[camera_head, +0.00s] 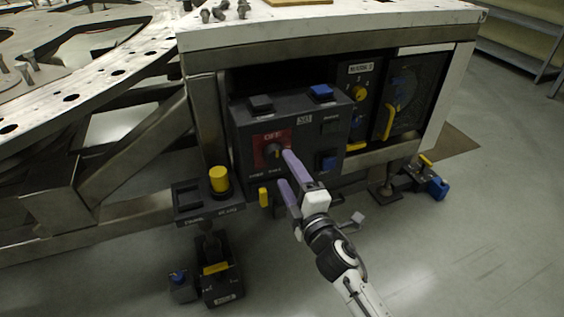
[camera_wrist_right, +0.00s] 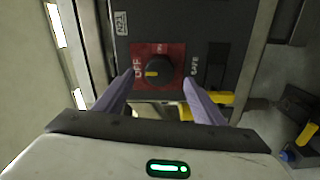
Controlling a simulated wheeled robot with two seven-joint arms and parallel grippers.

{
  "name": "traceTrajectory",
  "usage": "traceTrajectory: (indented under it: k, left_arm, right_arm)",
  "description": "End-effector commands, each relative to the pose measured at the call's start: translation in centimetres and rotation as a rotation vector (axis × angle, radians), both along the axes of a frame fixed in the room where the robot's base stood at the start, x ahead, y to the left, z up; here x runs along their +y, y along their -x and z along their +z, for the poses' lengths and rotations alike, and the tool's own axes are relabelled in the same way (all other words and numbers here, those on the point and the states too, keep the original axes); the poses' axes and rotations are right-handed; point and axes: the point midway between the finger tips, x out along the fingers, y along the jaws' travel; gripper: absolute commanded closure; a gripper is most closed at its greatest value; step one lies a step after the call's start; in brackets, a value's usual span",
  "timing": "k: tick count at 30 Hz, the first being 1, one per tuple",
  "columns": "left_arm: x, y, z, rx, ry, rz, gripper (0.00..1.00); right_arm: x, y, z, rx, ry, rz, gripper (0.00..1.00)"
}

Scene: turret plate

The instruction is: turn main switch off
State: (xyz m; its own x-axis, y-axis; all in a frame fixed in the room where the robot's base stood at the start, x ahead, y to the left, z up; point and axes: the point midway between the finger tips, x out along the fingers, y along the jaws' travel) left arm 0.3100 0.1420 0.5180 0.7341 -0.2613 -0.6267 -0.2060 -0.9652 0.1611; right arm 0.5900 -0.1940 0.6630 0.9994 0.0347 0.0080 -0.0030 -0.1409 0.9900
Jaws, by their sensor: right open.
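The main switch is a dark round knob (camera_wrist_right: 158,69) with a yellow mark, on a red plate (camera_wrist_right: 174,51) lettered OFF, with SAFE beside it. In the head view the red plate (camera_head: 262,150) is on the front of a dark control box (camera_head: 243,125), and the knob is partly hidden by a finger. My right gripper (camera_head: 284,168) is open in front of the switch. In the wrist view its two purple fingers (camera_wrist_right: 158,82) stand on either side of the knob's lower part; I cannot tell whether they touch it. My left gripper is not in view.
The box carries blue buttons (camera_head: 321,92) and a black one (camera_head: 260,104). A yellow button (camera_head: 219,178) stands on a bracket to its left. A dial panel with a yellow handle (camera_head: 389,122) is at right.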

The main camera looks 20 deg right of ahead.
Motion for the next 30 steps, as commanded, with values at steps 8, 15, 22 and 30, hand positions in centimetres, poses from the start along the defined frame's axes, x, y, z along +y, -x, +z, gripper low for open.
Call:
traceTrajectory:
  k: [8, 15, 22, 30]
  left_arm:
    - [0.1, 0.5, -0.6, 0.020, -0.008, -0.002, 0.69]
    - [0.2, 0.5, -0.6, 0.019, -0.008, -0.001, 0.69]
    - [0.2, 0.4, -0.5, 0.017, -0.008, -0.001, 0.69]
    - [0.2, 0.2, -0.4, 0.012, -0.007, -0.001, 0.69]
  right_arm:
    - [-0.1, 4.4, 0.0, 0.000, -0.001, 0.000, 0.37]
    - [-0.2, 5.2, 0.0, -0.001, 0.001, 0.000, 0.37]
    - [-0.2, 5.1, 0.0, -0.001, 0.001, 0.000, 0.37]
    - [-0.4, 6.4, -1.3, 0.043, -0.090, -0.010, 0.37]
